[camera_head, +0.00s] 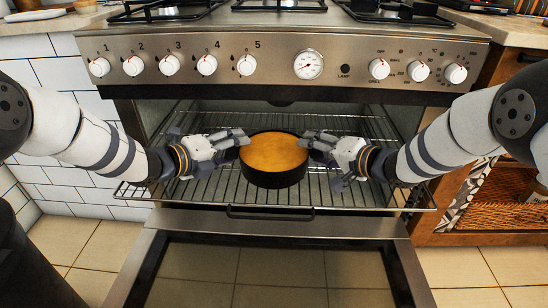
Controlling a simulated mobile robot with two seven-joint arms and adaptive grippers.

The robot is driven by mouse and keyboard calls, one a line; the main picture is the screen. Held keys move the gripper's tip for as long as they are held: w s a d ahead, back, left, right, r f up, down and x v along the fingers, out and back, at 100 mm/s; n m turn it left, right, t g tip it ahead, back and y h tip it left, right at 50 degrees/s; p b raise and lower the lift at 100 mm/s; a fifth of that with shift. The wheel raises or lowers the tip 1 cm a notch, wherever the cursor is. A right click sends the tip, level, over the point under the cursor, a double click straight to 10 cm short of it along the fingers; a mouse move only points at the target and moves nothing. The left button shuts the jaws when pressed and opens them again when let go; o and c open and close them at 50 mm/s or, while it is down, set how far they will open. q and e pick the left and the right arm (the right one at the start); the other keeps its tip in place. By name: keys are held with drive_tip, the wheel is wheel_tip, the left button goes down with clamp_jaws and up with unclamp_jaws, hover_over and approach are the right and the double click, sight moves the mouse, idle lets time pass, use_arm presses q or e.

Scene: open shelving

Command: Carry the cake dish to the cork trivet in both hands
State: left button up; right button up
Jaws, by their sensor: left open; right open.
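The cake dish (274,180) is a round black pan with an orange-brown cake in it. It stands upright on the wire oven rack (215,195), which is pulled out of the open oven. My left gripper (240,138) is open, with its fingertips at the dish's left rim. My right gripper (308,140) is open, with its fingertips at the right rim. I cannot tell whether either one touches the dish. I do not see the cork trivet clearly in this view.
The oven door (270,265) hangs open below the rack. The control panel (220,60) with its knobs is above, under the hob. Counters stand at both sides; a wooden shelf unit with a woven basket (490,212) is at the right.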

use_arm(q)
drive_tip(key=shift+w+d+f, duration=0.1)
drive_tip(key=shift+w+d, duration=0.1)
use_arm(e)
drive_tip(key=shift+w+a+f, duration=0.1)
drive_tip(key=shift+w+a, duration=0.05)
drive_tip(key=shift+w, duration=0.05)
use_arm(q)
drive_tip(key=c, duration=1.2)
use_arm(e)
clamp_jaws()
use_arm(q)
drive_tip(key=shift+a, duration=0.1)
clamp_jaws()
use_arm(e)
drive_tip(key=shift+s+f, duration=0.1)
drive_tip(key=shift+f, duration=0.05)
